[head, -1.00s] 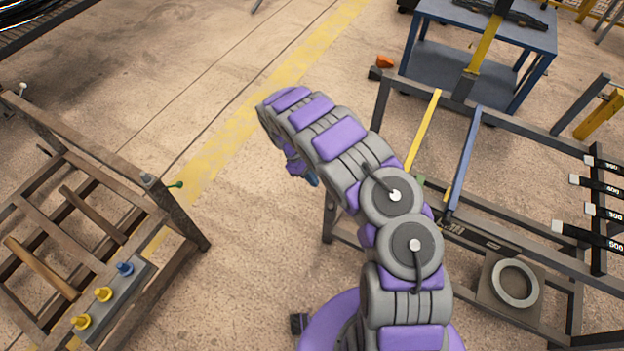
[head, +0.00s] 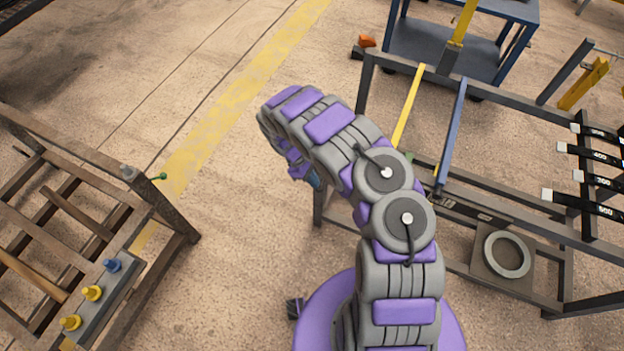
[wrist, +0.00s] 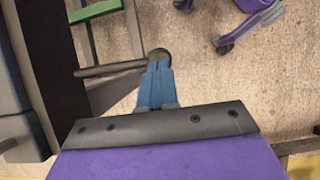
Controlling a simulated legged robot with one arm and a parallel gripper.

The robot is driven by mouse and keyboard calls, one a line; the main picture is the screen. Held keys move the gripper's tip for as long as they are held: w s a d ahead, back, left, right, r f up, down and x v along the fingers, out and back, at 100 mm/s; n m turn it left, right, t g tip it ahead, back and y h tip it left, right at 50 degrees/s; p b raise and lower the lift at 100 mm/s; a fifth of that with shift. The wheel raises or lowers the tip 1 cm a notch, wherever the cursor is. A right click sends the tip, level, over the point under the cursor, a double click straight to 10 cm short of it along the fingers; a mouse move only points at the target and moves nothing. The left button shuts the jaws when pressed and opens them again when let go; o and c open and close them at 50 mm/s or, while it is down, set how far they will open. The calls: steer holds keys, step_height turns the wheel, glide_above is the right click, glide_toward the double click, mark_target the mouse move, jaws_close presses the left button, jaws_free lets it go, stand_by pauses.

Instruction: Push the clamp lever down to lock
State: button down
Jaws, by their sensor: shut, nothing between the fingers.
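In the wrist view, my gripper (wrist: 157,70) is shut, its two blue fingers together and empty. A dark rod with a round black end (wrist: 158,54), which looks like the clamp lever, runs from the dark frame at left to just beyond the fingertips. The fingertips overlap it in the picture; I cannot tell if they touch. In the head view, my gripper's blue fingertips (head: 314,181) show small below my bent arm, left of the dark right-hand rack (head: 365,95). The lever is not clearly visible there.
The right-hand rack carries a yellow bar (head: 408,108), a blue bar (head: 452,128) and a grey ring (head: 507,253). A brown rack (head: 70,150) with coloured knobs stands at left. A blue table (head: 440,48) is behind. Open floor lies between the racks.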

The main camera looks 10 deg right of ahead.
steer(key=f, duration=0.4)
steer(key=shift+w+d, duration=0.25)
steer(key=shift+r, duration=0.1)
steer(key=a+r+p, duration=0.4)
steer(key=a+r, duration=0.4)
steer(key=r, duration=0.3)
steer(key=shift+p, duration=0.4)
steer(key=shift+w+r, duration=0.1)
